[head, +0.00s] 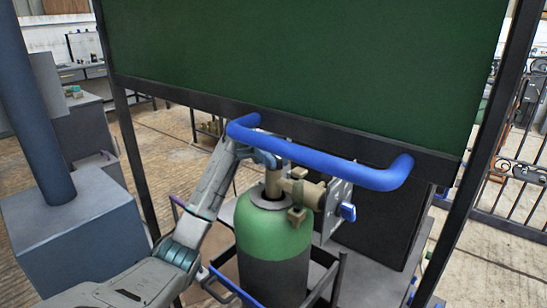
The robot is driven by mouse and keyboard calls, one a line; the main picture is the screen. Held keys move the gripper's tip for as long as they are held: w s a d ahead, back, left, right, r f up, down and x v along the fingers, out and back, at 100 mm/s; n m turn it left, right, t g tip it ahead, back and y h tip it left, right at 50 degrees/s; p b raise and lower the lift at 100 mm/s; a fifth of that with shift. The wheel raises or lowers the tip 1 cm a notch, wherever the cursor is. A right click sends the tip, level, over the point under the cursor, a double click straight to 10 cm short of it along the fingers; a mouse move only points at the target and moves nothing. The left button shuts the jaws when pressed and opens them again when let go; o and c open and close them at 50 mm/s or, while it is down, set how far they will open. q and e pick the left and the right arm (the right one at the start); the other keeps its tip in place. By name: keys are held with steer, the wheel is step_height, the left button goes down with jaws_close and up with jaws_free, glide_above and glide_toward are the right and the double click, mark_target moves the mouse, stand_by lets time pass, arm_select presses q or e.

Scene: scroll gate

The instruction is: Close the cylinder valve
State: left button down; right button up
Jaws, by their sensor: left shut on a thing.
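The gas cylinder (272,240) stands upright in the middle of the head view, with a green shoulder and a dark lower body. Its brass-coloured valve (300,190) sits on top, with a fitting pointing right. My left gripper (262,157) comes in from the left and is at the top of the valve, just below the blue bar. It is shut on the valve's top; the bar and my own wrist partly hide the grip. My right gripper is not in view.
A blue handle bar (330,163) runs along the lower edge of a large dark green panel (310,60) above the valve. A blue knob (348,211) on a grey plate is right of the valve. Dark posts (480,140) frame both sides. A dark rack surrounds the cylinder's lower part.

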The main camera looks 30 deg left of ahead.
arm_select(q)
steer(key=c, duration=1.5)
jaws_free()
steer(key=shift+o, duration=0.2)
steer(key=shift+r, duration=0.15)
steer(key=shift+r, duration=0.3)
step_height(320, 180, up, 3)
steer(key=shift+f+b, duration=0.15)
steer(key=shift+b, duration=0.25)
steer(key=s+d+b, duration=0.1)
steer(key=s+d, duration=0.3)
steer(key=s, duration=0.2)
steer(key=s+d+r+b, duration=0.1)
steer(key=s+d, duration=0.3)
steer(key=s, duration=0.3)
steer(key=shift+s+d+r, duration=0.2)
steer(key=shift+s, duration=0.1)
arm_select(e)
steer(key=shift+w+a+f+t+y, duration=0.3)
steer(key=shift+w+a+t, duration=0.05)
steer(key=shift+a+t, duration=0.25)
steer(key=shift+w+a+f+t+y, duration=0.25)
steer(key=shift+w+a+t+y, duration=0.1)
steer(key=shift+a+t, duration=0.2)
